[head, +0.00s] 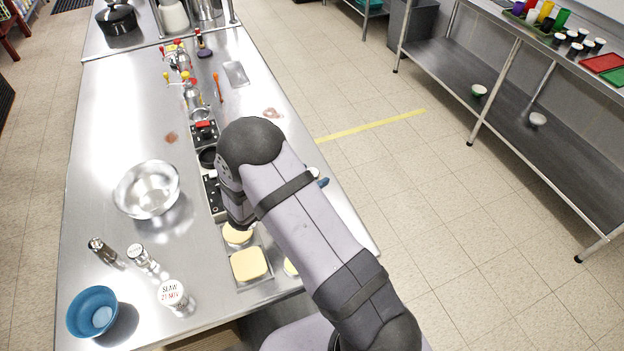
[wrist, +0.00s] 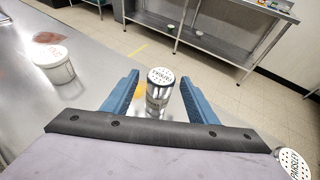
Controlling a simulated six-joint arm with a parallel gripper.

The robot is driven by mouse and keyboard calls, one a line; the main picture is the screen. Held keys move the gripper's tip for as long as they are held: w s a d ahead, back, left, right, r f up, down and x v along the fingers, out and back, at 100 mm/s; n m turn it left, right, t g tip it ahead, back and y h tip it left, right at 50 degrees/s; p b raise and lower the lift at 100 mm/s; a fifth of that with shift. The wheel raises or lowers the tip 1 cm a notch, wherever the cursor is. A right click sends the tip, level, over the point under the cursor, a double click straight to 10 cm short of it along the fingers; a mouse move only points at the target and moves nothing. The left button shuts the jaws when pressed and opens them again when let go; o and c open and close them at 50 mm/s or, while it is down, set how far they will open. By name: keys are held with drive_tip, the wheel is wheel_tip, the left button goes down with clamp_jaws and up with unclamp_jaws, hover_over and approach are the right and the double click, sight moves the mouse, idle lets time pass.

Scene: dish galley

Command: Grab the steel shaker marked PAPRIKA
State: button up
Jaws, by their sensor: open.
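A steel shaker (wrist: 158,102) stands in the wrist view with a pale, perforated lid. The dark lettering on the lid looks like PAPRIKA but is small and upside down. My gripper (wrist: 159,78) is open, with one blue finger on each side of this shaker and a gap on both sides. A second shaker (wrist: 293,163) with a similar lid is partly cut off at the lower right; I cannot read its label surely. In the head view my arm hides most of my gripper; a bit of blue shows past its right side.
A white tub (wrist: 54,66) stands left in the wrist view. In the head view, two shakers (head: 101,250) (head: 140,256), a SLAW tub (head: 172,294), a blue bowl (head: 92,311) and a steel bowl (head: 147,190) stand on the left of the counter (head: 110,110).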

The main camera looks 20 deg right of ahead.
drive_tip(key=shift+f, duration=0.3)
drive_tip(key=shift+d, duration=0.1)
drive_tip(key=shift+p+x, duration=0.95)
drive_tip(key=shift+x, duration=1.45)
drive_tip(key=shift+c, duration=0.7)
drive_tip(key=shift+w, duration=0.1)
drive_tip(key=c, duration=1)
